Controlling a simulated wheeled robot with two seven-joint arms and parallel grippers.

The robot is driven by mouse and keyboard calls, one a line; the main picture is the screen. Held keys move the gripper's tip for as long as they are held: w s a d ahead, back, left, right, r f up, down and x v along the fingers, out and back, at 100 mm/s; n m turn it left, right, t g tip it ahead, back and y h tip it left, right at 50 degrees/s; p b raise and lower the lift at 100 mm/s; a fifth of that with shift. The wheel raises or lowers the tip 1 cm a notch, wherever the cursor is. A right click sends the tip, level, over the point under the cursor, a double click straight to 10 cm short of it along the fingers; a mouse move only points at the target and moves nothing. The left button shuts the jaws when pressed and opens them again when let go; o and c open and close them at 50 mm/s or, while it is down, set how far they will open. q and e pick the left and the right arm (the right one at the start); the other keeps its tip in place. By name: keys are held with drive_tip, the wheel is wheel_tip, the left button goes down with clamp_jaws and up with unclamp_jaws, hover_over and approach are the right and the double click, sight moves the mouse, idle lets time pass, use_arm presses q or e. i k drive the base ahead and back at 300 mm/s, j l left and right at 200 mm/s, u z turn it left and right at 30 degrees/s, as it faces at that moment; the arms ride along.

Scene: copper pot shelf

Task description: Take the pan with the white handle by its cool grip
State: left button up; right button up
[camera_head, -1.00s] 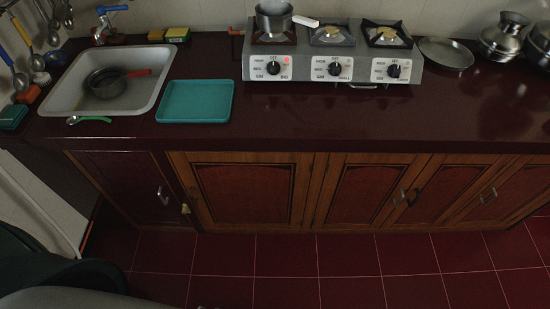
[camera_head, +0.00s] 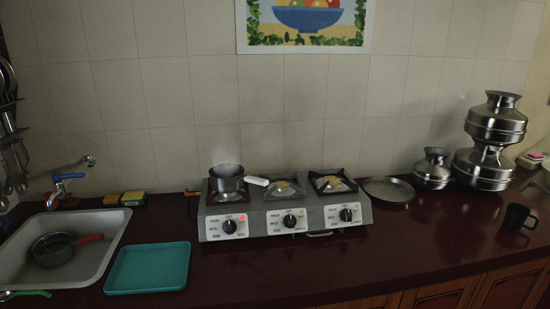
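The pan with the white handle (camera_head: 228,178) is a small metal pan. It stands upright on the left burner of the stove (camera_head: 284,216), and its white grip (camera_head: 256,181) points right toward the middle burner. A red light shows by the left knob, and faint steam seems to rise above the pan. A second pan (camera_head: 55,248) with a red handle sits in the sink at the left. Neither of my grippers shows in the head view.
A teal tray (camera_head: 148,268) lies on the dark counter left of the stove. A metal plate (camera_head: 388,191), steel pots (camera_head: 485,153) and a black mug (camera_head: 516,221) stand to the right. The counter in front of the stove is clear.

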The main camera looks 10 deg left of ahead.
sight(226, 173)
drive_tip(key=i+l, duration=0.25)
drive_tip(key=i, duration=0.25)
drive_tip(key=i+l, duration=0.25)
drive_tip(key=i, duration=0.25)
drive_tip(key=u, duration=0.05)
